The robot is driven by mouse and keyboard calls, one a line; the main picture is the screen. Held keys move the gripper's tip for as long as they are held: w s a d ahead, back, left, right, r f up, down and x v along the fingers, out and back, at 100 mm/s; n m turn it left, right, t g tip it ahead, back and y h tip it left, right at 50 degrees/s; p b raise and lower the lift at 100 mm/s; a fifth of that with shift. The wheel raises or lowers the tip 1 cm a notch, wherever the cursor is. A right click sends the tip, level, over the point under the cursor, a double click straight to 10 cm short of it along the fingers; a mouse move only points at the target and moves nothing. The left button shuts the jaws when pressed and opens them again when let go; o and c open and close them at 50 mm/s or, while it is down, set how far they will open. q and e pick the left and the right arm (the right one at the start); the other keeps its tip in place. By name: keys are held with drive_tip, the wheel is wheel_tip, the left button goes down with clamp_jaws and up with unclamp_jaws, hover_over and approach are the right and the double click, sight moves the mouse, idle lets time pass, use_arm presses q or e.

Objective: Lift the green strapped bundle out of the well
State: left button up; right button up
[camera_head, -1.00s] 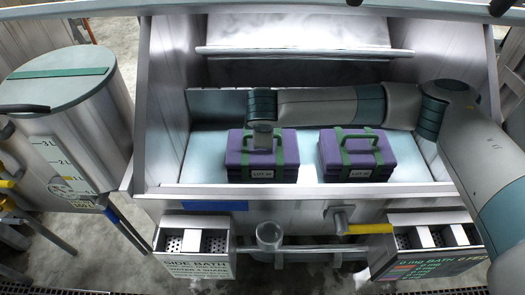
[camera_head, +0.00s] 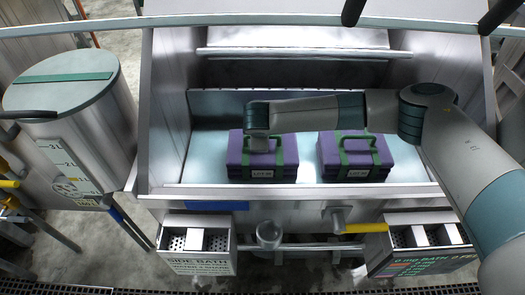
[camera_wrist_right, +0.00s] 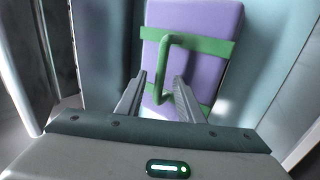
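Two purple bundles with green straps and green top handles sit side by side in the well (camera_head: 310,188): the left bundle (camera_head: 285,158) and the right bundle (camera_head: 384,160). In the right wrist view, my right gripper (camera_wrist_right: 161,78) is open, with one finger on each side of the green handle (camera_wrist_right: 164,62) of the purple bundle (camera_wrist_right: 203,55). The fingers look apart from the handle. My left gripper is not in view.
The well has steep metal walls and a front rim. A lidded metal drum (camera_head: 62,130) stands at the left. Perforated boxes hang at the front left (camera_head: 196,240) and front right (camera_head: 420,238). A pale rail (camera_head: 260,24) crosses the top, with dark rod ends nearby.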

drive_tip(key=shift+w+f, duration=0.1)
drive_tip(key=shift+f, duration=0.1)
idle(0.3)
clamp_jaws()
drive_tip(key=shift+w+r, duration=0.1)
